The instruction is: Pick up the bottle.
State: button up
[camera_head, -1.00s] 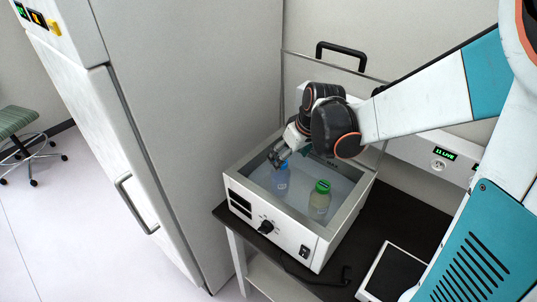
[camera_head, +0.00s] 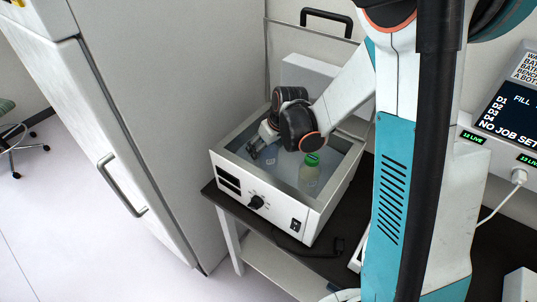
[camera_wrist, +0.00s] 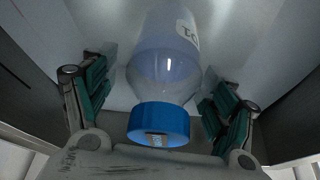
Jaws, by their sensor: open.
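A clear bottle with a blue cap (camera_wrist: 160,124) lies between the open fingers of my gripper (camera_wrist: 160,100) in the wrist view. Its body runs away from the cap and carries a white label with dark print. Both teal-padded fingers stand apart from the bottle, with a gap on each side. In the head view my gripper (camera_head: 258,148) reaches down into the left part of the water bath (camera_head: 318,205). There the blue cap is hidden by my gripper, and only a little of the bottle (camera_head: 270,160) shows.
A second bottle with a green cap (camera_head: 312,160) stands in the bath to the right of my gripper. The bath's walls surround both bottles. A tall white cabinet (camera_head: 170,100) stands close on the left. The bath sits on a dark table (camera_head: 300,258).

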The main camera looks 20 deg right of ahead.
jog(key=shift+w+f, duration=0.1)
jog(key=shift+f, duration=0.2)
jog(key=c, duration=1.4)
jog(key=shift+o, duration=0.2)
notch_tip(320, 180, up, 20)
jog(key=p, duration=0.3)
